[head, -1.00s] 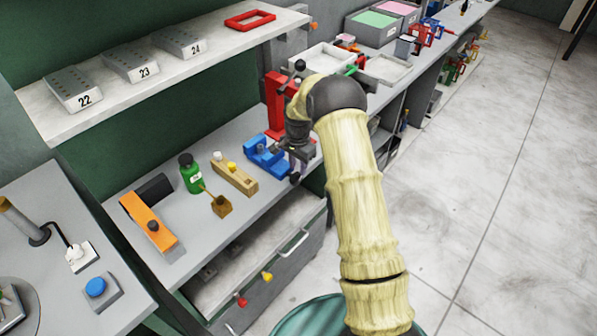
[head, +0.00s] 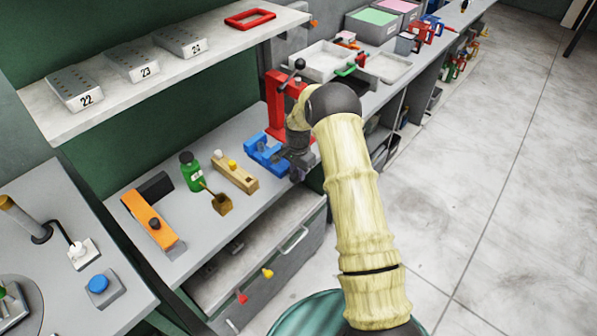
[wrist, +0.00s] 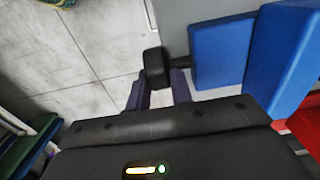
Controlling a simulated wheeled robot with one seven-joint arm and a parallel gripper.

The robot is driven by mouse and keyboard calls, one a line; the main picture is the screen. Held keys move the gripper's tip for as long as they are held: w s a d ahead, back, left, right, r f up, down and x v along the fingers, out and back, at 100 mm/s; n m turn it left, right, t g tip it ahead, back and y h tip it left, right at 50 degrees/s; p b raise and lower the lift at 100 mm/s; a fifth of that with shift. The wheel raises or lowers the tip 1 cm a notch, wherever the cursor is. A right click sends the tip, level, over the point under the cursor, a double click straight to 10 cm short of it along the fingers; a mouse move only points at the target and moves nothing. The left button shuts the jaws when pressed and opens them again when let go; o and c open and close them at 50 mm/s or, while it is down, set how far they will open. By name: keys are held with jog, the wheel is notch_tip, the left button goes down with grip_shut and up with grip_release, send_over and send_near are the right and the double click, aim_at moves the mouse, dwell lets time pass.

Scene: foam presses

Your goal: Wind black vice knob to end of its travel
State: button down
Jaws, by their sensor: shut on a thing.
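The blue vice (head: 264,152) sits on the grey bench at its front edge, left of my gripper in the head view. In the wrist view its blue jaw block (wrist: 222,50) and larger blue body (wrist: 285,55) show at the right. The black knob (wrist: 154,66) sticks out from the vice on a dark shaft. My gripper (wrist: 160,86) is shut on the knob, with a purple finger on either side. In the head view my gripper (head: 298,165) is at the vice's front end, where the wrist mostly hides the knob.
A red press (head: 275,105) with a black-knobbed lever stands close behind my wrist. An open drawer (head: 255,258) juts out below. The floor at right is clear.

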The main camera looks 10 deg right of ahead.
jog(key=shift+a+t+h+b, duration=0.2)
jog(key=shift+t+h+b, duration=0.15)
jog(key=shift+b, duration=0.3)
jog(key=h+b, duration=0.1)
jog(key=t+b, duration=0.1)
jog(key=b, duration=0.1)
jog(key=shift+s+a+f+h, duration=0.1)
jog(key=shift+a+h, duration=0.1)
jog(key=shift+h, duration=0.15)
jog(key=t+h+b, duration=0.1)
jog(key=b, duration=0.2)
jog(key=t+h+b, duration=0.1)
jog(key=b, duration=0.1)
jog(key=shift+s+a+h+b, duration=0.2)
jog(key=shift+a+h+b, duration=0.1)
jog(key=shift+b, duration=0.1)
jog(key=t+h+b, duration=0.1)
jog(key=b, duration=0.2)
jog(key=shift+s+a+t+h+b, duration=0.15)
jog(key=shift+t+h+b, duration=0.2)
jog(key=shift+h+b, duration=0.6)
jog(key=shift+r+b, duration=0.25)
jog(key=shift+b, duration=0.1)
jog(key=c, duration=1.5)
grip_release()
